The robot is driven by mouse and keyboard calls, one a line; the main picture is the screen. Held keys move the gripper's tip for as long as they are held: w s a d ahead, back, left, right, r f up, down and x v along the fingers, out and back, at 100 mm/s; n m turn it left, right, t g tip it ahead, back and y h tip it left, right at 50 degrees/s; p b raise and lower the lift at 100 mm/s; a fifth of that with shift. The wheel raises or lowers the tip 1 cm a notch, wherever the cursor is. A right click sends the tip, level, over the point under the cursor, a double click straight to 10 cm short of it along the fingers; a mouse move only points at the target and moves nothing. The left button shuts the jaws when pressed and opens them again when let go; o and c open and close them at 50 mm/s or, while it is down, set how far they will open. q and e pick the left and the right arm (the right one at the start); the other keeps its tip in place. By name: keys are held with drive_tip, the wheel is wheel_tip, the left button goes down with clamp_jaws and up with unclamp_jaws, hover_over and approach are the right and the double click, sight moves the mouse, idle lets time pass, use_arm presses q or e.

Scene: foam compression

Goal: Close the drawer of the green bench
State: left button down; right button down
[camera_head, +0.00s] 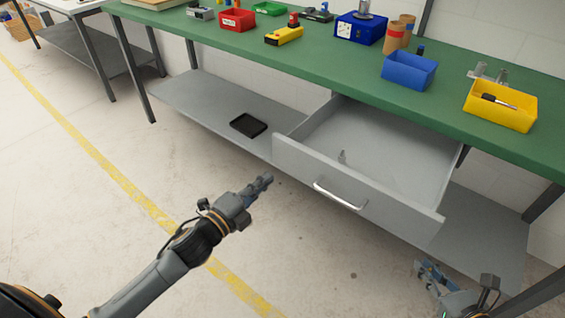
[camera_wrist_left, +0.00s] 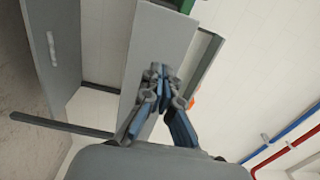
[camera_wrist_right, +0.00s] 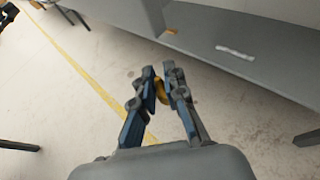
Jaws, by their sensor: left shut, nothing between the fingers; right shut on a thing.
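The green bench (camera_head: 300,48) has a grey drawer (camera_head: 375,190) pulled well out, with a silver handle (camera_head: 338,196) on its front. My right gripper (camera_head: 424,268) is low at the right, in front of the drawer's right end. In the right wrist view it is shut on a small orange-yellow thing (camera_wrist_right: 161,92), mostly hidden by the fingers.
A black tray (camera_head: 248,125) lies on the grey lower shelf (camera_head: 195,100). A blue bin (camera_head: 409,70), a yellow bin (camera_head: 500,106) and several tools stand on the benchtop. The floor (camera_head: 90,190) in front is clear, with a yellow line.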

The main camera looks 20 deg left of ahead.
sight(290, 158)
use_arm(q)
drive_tip(key=x, duration=0.7)
drive_tip(key=shift+w+d, duration=0.1)
drive_tip(key=shift+w, duration=0.15)
use_arm(e)
drive_tip(key=shift+r, duration=0.25)
